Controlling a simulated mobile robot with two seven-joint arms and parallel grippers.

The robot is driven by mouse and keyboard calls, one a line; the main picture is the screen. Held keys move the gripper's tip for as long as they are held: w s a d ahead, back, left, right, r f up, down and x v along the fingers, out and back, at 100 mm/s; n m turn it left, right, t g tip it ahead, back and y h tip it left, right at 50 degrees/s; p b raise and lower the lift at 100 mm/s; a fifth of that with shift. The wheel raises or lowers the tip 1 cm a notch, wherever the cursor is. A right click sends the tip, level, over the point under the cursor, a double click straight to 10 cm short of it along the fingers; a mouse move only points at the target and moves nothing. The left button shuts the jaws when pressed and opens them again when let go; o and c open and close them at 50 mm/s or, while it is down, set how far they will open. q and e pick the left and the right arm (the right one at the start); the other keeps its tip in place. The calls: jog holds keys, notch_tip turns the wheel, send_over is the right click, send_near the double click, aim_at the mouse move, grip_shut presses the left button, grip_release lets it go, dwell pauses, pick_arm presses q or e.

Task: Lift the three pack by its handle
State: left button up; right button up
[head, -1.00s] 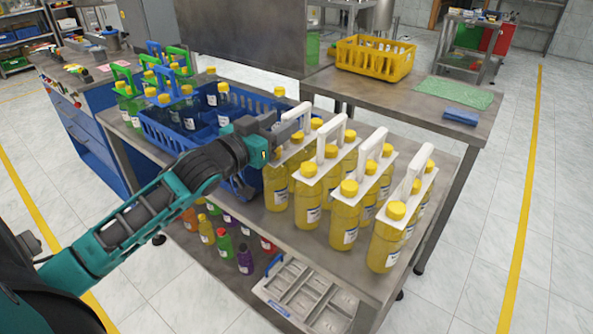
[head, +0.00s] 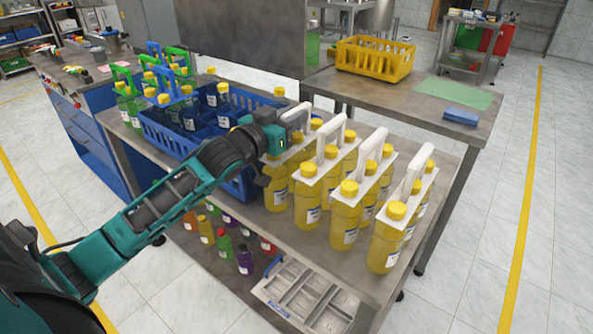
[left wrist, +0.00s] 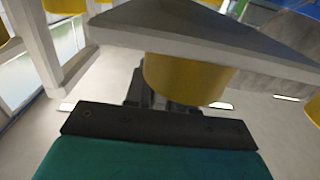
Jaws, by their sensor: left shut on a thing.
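The three pack at the left end of the row holds yellow bottles (head: 275,193) with yellow caps in a white carrier. My left gripper (head: 294,121) is shut on its white handle (head: 304,109), of which only the upper end shows past the fingers. The pack looks upright, and I cannot tell whether it is clear of the table. The left wrist view shows a pale carrier plate (left wrist: 200,32) and a yellow cap (left wrist: 185,78) close to my gripper; the fingertips are hidden there. My right gripper is not in view.
Several like packs with white handles (head: 372,147) stand close on the right on the steel table (head: 290,235). A blue crate (head: 165,137) with dark bottles is close on the left. A yellow crate (head: 372,60) stands on the rear table. A grey tray (head: 300,292) lies below.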

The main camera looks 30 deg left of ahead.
pick_arm(q)
grip_shut()
dwell(0.8)
jog(key=shift+r, duration=0.2)
